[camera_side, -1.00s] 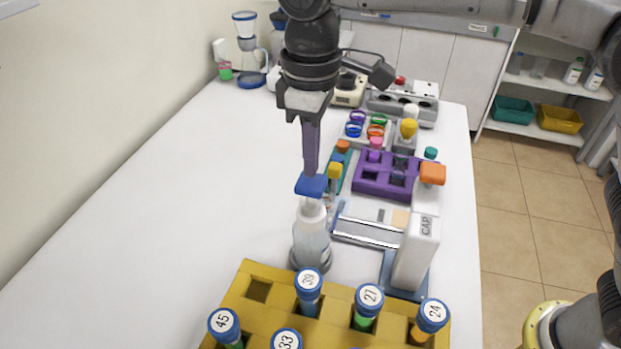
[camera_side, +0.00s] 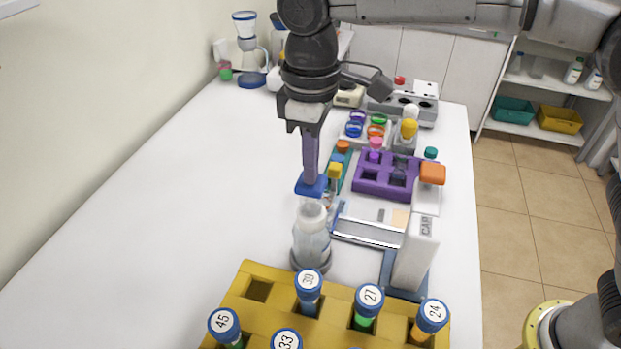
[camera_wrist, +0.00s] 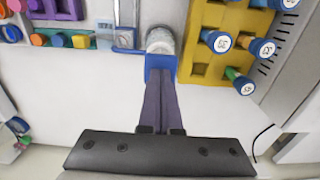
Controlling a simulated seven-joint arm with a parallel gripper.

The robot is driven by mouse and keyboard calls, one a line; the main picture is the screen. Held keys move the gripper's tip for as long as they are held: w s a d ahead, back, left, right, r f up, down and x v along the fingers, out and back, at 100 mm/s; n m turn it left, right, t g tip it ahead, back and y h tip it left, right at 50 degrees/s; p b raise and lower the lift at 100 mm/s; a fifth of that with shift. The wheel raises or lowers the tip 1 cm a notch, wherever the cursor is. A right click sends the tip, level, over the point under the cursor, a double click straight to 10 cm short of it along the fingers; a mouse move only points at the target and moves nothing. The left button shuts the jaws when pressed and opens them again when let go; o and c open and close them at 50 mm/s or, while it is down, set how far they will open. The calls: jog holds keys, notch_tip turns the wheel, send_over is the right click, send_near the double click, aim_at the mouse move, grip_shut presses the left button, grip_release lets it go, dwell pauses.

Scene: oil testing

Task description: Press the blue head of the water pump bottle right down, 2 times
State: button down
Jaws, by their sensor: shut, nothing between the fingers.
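The water pump bottle (camera_side: 311,243) is clear with a white collar and stands upright behind the yellow rack. Its blue head (camera_side: 311,187) sits above the collar and looks raised. My gripper (camera_side: 311,176) is shut and empty, pointing down, with its fingertips at the top of the blue head. They look in contact, though a tiny gap cannot be ruled out. In the wrist view, the shut fingers of my gripper (camera_wrist: 161,76) end at the blue head (camera_wrist: 160,62), with the white bottle (camera_wrist: 161,39) beyond it.
A yellow rack (camera_side: 258,291) with blue-capped numbered tubes stands in front. A purple rack (camera_side: 370,186) is behind. The table's left side is clear.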

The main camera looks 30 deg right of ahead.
jog(key=shift+f, duration=1.35)
jog(key=shift+r, duration=2.1)
jog(key=shift+f, duration=0.1)
jog(key=shift+f, duration=2)
jog(key=shift+r, duration=2.1)
